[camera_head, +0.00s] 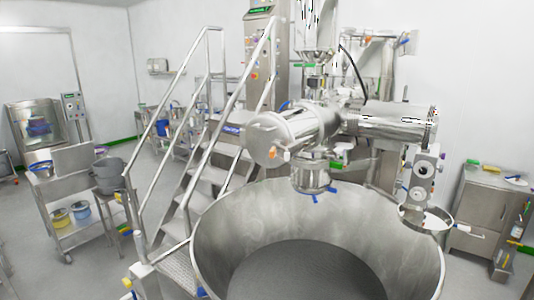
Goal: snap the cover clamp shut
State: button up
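A large steel bowl (215,240) stands open in the front middle. Above it hangs a horizontal steel cylinder with a round end cover (268,140) facing me. A small orange and white part (273,153) sits on the lower part of this cover. It may be the cover clamp, but it is too small to tell, and I cannot tell if it is open or shut. A steel bracket with round fittings (422,180) stands at the bowl's right rim, with a white-tipped handle (470,234) beside it. My gripper is not in view.
Steel stairs with handrails (200,165) stand left of the bowl. A cart (78,200) with buckets is further left. A steel cabinet (487,205) stands at the right.

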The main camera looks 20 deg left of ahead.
aim_at(273, 152)
jog(key=l+u, duration=0.15)
jog(key=u, duration=0.3)
jog(key=l+u, duration=0.15)
jog(key=u, duration=0.35)
